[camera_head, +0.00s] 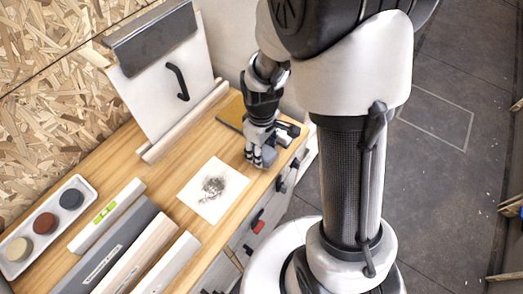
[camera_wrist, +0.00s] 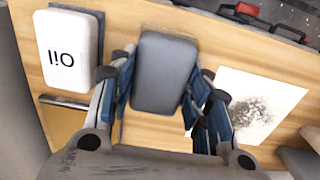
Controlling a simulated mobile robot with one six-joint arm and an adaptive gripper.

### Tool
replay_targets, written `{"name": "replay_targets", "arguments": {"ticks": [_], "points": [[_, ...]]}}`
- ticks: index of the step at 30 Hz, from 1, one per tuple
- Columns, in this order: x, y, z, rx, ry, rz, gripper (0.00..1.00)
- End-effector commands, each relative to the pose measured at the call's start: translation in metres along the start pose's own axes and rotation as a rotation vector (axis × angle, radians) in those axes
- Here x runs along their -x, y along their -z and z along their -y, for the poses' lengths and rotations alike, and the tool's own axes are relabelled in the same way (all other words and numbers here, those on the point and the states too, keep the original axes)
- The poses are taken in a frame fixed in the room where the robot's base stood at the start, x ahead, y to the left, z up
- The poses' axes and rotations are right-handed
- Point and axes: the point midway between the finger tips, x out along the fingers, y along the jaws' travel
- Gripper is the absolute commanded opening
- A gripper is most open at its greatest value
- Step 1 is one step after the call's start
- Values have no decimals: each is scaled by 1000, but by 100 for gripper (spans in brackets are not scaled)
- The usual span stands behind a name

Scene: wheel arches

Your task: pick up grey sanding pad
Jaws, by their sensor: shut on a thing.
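The grey sanding pad (camera_wrist: 163,72) is a rounded, dark grey block. In the wrist view it lies between the two blue-lined fingers of my gripper (camera_wrist: 158,90), which is shut on it. In the head view my gripper (camera_head: 262,158) is low over the wooden worktop, near its front edge, just right of and behind the white sheet. The pad is mostly hidden by the fingers there. I cannot tell whether it still touches the worktop.
A white container marked "Oil" (camera_wrist: 70,50) stands left of the pad. A white sheet with a dark smudge (camera_head: 213,189) lies nearby on the worktop (camera_head: 160,180). A leaning white panel (camera_head: 165,85), a tray of round discs (camera_head: 47,250) and long bars (camera_head: 110,250) occupy the left.

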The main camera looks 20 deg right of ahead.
Motion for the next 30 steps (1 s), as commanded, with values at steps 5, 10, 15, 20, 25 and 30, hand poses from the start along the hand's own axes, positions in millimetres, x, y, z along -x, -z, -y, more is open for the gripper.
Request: {"name": "replay_targets", "arguments": {"ticks": [5, 10, 15, 20, 25, 30], "points": [[38, 1, -1, 0, -4, -5, 20], [89, 1, -1, 0, -5, -6, 20], [136, 1, -1, 0, -3, -5, 20], [167, 0, 0, 0, -3, -4, 20], [183, 0, 0, 0, -1, -1, 20], [188, 0, 0, 0, -1, -1, 20]]}}
